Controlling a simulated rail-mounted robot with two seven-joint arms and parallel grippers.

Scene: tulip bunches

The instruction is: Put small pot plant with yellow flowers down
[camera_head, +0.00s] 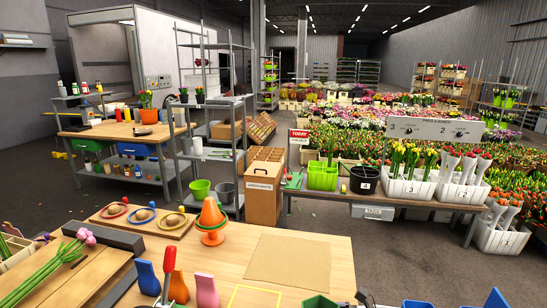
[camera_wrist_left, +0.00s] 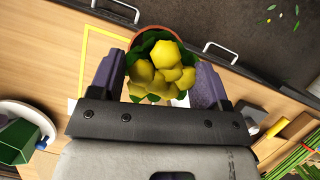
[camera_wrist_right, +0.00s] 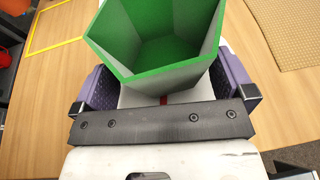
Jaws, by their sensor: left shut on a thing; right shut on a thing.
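The small pot plant with yellow flowers (camera_wrist_left: 160,68) is in the left wrist view. A strip of its brown-red pot rim shows behind green leaves. My left gripper (camera_wrist_left: 158,82) is shut on it, with purple fingers on either side. I cannot tell whether the pot touches the table below. My right gripper (camera_wrist_right: 165,88) is shut on a faceted container (camera_wrist_right: 150,68), green inside and pale outside, which looks empty. Neither gripper can be made out clearly in the head view. A yellow outline (camera_wrist_left: 88,45) marks the wooden table beside the plant; it also shows in the head view (camera_head: 255,288).
The wooden table (camera_head: 345,265) holds a tan mat (camera_head: 288,262), an orange cone (camera_head: 211,216) and a board (camera_head: 148,224) with coloured rings. Blue, orange and pink objects stand along its near edge. Cut tulips (camera_head: 60,258) lie at left. Table around the mat is clear.

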